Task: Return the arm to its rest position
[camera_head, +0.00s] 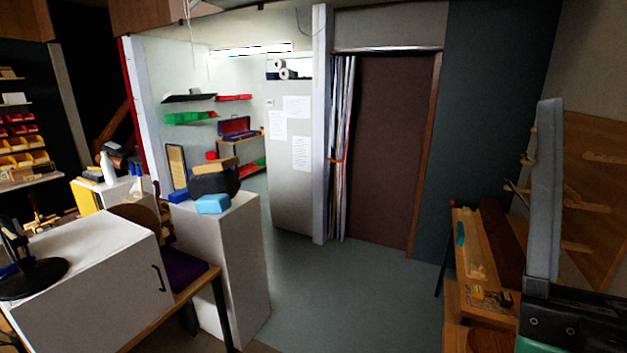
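Neither of my grippers shows in the head view, and I see no arm that I can clearly tell as mine. Whether either gripper is open, shut or holding something is hidden from this view.
Open grey floor (345,300) lies ahead, leading to a brown door (392,150). A white cabinet (90,285) and a white pedestal (235,265) stand at left. A wooden bench (470,245) stands at right, near an upright grey bar (544,190).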

